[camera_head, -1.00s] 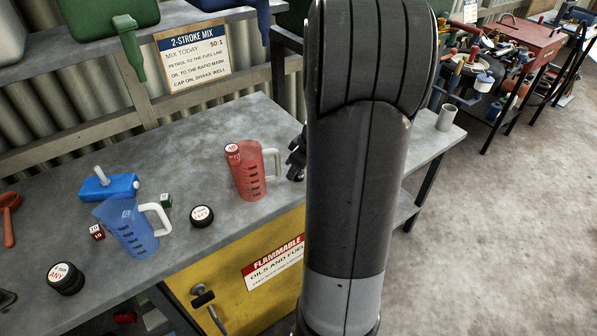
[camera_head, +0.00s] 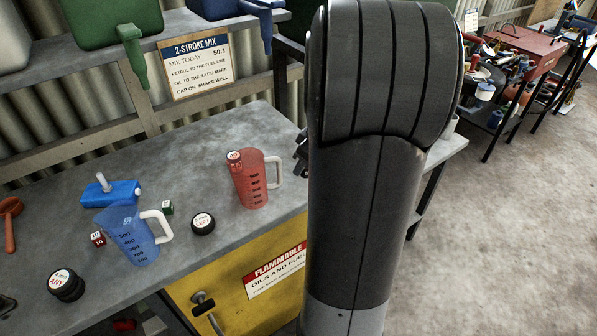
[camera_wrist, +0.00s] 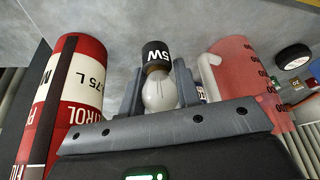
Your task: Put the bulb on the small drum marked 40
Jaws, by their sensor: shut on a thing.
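My gripper (camera_wrist: 160,85) is shut on a clear, rounded bulb (camera_wrist: 160,93), seen between its two grey fingers in the wrist view. A black piece marked 5W (camera_wrist: 156,52) sits at the bulb's far end; I cannot tell if it is part of the bulb. In the head view only a dark bit of my gripper (camera_head: 300,158) shows beside my arm, right of the red jug (camera_head: 256,180); the bulb is hidden there. I cannot make out a drum marked 40 in either view.
A red and white can (camera_wrist: 62,105) stands left of my gripper in the wrist view. On the grey bench (camera_head: 200,175) are a blue jug (camera_head: 133,238), two black round pieces (camera_head: 203,224) (camera_head: 66,285), small cubes and a blue block (camera_head: 112,193). A shelf runs behind.

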